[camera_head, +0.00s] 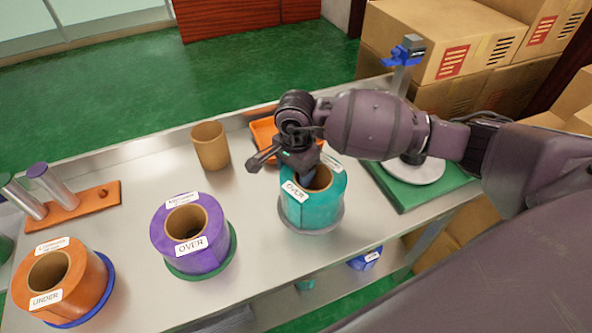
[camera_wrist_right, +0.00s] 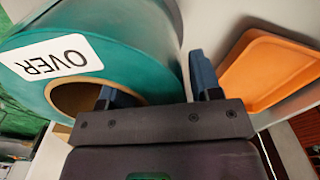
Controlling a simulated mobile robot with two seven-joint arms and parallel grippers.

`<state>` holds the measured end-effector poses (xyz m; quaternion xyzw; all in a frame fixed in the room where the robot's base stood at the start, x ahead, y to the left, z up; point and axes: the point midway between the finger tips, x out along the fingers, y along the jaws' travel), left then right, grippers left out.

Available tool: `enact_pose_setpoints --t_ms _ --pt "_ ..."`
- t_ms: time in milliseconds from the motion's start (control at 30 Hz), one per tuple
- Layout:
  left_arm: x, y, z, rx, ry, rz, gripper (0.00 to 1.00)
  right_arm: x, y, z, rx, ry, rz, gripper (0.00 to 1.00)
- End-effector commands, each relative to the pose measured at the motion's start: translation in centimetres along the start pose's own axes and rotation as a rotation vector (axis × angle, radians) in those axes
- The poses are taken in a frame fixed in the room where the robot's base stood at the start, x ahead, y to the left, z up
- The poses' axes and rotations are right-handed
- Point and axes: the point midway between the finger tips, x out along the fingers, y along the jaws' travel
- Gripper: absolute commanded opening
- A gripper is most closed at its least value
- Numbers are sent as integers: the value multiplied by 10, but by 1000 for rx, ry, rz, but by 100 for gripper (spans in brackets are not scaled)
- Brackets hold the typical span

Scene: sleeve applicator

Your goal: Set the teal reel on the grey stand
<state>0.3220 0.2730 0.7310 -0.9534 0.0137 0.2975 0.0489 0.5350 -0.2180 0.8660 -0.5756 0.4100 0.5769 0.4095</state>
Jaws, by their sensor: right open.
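The teal reel (camera_head: 312,205), labelled OVER, stands upright on the table with a grey disc (camera_head: 297,229) beneath it. It also shows in the wrist view (camera_wrist_right: 150,45). My right gripper (camera_head: 308,180) is open over the reel's rim. In the wrist view, one finger is at the core hole and the other is outside the reel's wall. Whether the fingers touch the wall cannot be told. A light grey round plate (camera_head: 428,173) lies on a green base at the right, partly hidden by my right arm; I cannot tell whether it is the grey stand. My left gripper is not in view.
A purple reel (camera_head: 171,240) and an orange reel (camera_head: 90,284) stand to the left. A brown cardboard core (camera_head: 210,145) and an orange tray (camera_head: 262,128) are behind. Metal posts (camera_head: 55,187) stand at far left. Cartons (camera_head: 440,40) are stacked beyond the table.

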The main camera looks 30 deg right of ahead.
Motion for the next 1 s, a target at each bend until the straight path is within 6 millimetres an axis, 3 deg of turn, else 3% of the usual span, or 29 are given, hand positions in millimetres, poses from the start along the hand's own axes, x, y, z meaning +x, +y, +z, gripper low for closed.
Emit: enact_pose_setpoints --t_ms 400,600,1000 --pt "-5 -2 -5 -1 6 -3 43 -77 -1 -1 -1 3 -6 58" --pt "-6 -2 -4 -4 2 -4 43 -105 -1 0 0 2 -4 58" --pt "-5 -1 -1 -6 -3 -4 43 -117 0 0 0 1 0 58"
